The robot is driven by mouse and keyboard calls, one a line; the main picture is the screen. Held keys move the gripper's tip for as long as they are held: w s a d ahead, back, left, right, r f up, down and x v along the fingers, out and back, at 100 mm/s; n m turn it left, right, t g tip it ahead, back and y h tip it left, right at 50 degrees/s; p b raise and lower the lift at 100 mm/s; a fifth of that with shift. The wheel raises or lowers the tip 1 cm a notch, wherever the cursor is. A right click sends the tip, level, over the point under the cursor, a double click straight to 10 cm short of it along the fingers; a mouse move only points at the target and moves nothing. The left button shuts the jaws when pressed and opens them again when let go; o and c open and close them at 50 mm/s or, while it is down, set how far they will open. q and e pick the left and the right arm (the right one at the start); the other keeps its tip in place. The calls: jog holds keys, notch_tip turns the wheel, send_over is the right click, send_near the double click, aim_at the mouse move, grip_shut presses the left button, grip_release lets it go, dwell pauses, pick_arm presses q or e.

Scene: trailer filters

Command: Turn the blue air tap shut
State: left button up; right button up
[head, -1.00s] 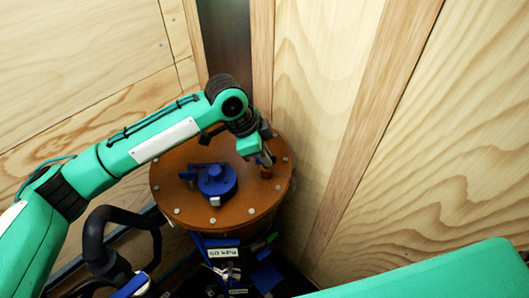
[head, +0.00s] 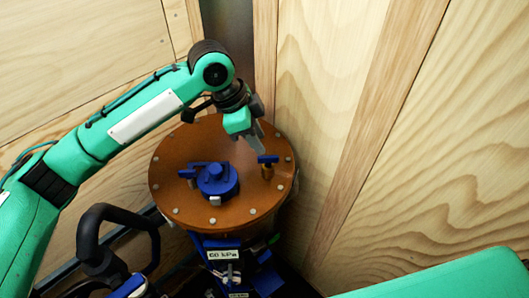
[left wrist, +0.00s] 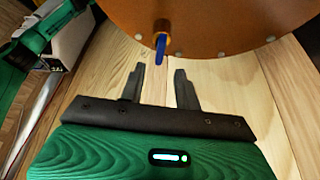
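The blue air tap (head: 268,160) stands on a small brass stem at the right of the round orange-brown lid; its blue handle lies crosswise in the head view. In the left wrist view the tap's blue handle (left wrist: 160,52) shows nearly end-on, just beyond the gap between the fingers. My left gripper (head: 257,146) is just above and behind the tap, apart from it as far as I can tell. Its two grey fingers (left wrist: 159,70) are open with nothing between them. My right gripper is not in view.
A blue round fitting (head: 216,180) sits mid-lid on the orange-brown lid (head: 225,135), which has bolts around its rim. A "60 kPa" label (head: 223,254) is below. Wooden walls (head: 320,90) stand close behind and right. A black curved handle (head: 88,235) is at lower left.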

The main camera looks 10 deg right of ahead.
pick_arm(q)
jog(key=b+v, duration=0.2)
jog(key=v, duration=0.6)
